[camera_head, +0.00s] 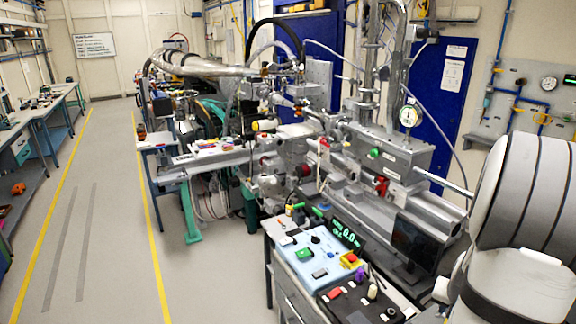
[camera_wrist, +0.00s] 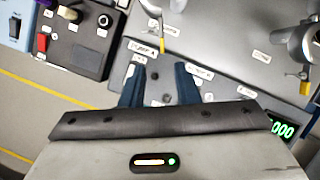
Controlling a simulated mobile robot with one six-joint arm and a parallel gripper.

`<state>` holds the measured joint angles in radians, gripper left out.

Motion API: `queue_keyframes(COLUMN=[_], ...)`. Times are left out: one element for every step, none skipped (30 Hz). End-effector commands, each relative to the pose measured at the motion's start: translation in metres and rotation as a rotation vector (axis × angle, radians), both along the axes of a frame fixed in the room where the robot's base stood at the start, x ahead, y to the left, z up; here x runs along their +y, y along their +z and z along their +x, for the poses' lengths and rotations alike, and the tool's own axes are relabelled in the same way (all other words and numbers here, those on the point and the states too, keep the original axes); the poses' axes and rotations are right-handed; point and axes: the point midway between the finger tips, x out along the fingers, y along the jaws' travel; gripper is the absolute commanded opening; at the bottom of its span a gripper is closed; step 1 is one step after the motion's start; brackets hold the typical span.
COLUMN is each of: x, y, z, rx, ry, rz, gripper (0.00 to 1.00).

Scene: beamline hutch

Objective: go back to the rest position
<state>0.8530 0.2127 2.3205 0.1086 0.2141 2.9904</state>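My gripper (camera_wrist: 160,72) shows in the wrist view. Its two dark blue fingers stand apart with a gap between them. Nothing is held in the gap; a grey labelled surface (camera_wrist: 228,48) shows behind and beyond the fingers. In the head view my arm fills the right edge, and the gripper cannot be made out there. The task names no object.
A clear aisle (camera_head: 95,215) lies left. The wrist view shows a black switch box (camera_wrist: 85,38).

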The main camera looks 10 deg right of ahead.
Motion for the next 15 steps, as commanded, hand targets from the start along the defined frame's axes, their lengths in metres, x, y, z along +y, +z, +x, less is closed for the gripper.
queue_keyframes(x=[0.005,0.009,0.016,0.023,0.031,0.042,0.052,0.061,0.075,0.084,0.094,0.107,0.116,0.126,0.139], y=[0.002,0.003,0.005,0.008,0.01,0.014,0.016,0.02,0.024,0.027,0.03,0.033,0.036,0.038,0.041], z=[0.003,0.005,0.009,0.012,0.015,0.019,0.022,0.025,0.028,0.03,0.032,0.033,0.034,0.034,0.034], rx=[0.008,0.016,0.031,0.045,0.061,0.084,0.103,0.121,0.145,0.164,0.181,0.205,0.221,0.238,0.26], ry=[0.043,0.083,0.15,0.215,0.288,0.398,0.486,0.577,0.701,0.794,0.885,1.006,1.099,1.191,1.313], rz=[-0.01,-0.018,-0.032,-0.047,-0.062,-0.087,-0.106,-0.128,-0.158,-0.18,-0.203,-0.234,-0.259,-0.283,-0.318], gripper=[0.28,0.28,0.28,0.28,0.28,0.28,0.28,0.28,0.28,0.28,0.28,0.28,0.28,0.28,0.28])
